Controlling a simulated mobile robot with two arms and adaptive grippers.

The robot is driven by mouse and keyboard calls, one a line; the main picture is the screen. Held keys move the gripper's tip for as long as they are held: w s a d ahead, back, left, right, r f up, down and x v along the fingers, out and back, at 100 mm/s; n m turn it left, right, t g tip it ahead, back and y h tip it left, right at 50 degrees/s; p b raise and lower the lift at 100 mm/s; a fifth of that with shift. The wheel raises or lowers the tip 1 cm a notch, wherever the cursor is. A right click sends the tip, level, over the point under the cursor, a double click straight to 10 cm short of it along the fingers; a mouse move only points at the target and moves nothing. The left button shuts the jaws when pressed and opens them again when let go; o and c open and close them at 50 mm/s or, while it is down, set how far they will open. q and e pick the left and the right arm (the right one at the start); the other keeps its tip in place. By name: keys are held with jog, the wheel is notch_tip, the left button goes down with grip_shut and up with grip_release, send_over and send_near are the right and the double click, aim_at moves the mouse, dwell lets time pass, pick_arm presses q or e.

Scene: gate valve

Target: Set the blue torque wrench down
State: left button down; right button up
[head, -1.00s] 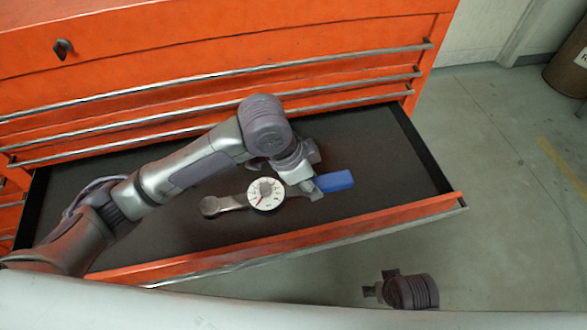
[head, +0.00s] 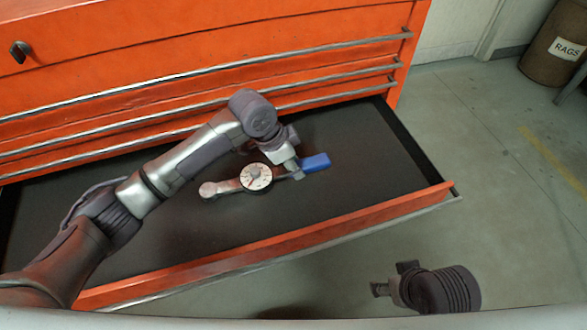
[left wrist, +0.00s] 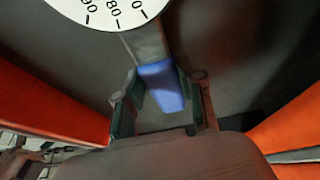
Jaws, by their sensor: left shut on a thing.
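The torque wrench has a blue handle (head: 315,162), a grey metal shaft and a round white dial (head: 256,177). It is in or just above the open drawer (head: 150,245); I cannot tell whether it touches the bottom. My left gripper (head: 297,173) is shut on the wrench by the handle's inner end. In the left wrist view the blue handle (left wrist: 162,88) lies between my two fingers, with part of the dial (left wrist: 105,8) at the top. My right gripper (head: 384,284) is outside the drawer, in front of it; its jaws are too small to read.
The orange tool cabinet (head: 200,50) rises behind the open drawer. The drawer's front wall (head: 370,215) and right side wall bound the dark interior, which is clear around the wrench. A brown rags barrel (head: 545,70) stands on the floor at the far right.

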aim_at(275, 172)
pick_arm(q)
jog(key=shift+f, duration=0.75)
pick_arm(e)
jog(key=shift+f, duration=0.3)
pick_arm(q)
jog(key=c, duration=0.7)
grip_release()
jog(key=p+v, duration=0.1)
jog(key=v, duration=0.3)
jog(key=shift+w+r, duration=0.1)
jog(key=p+v, duration=0.2)
jog(key=v, duration=0.5)
jog(key=shift+a+r, duration=0.2)
jog(key=shift+r, duration=0.15)
pick_arm(e)
jog(key=x, duration=0.5)
jog(key=shift+a+f, duration=0.1)
jog(key=shift+f, duration=0.1)
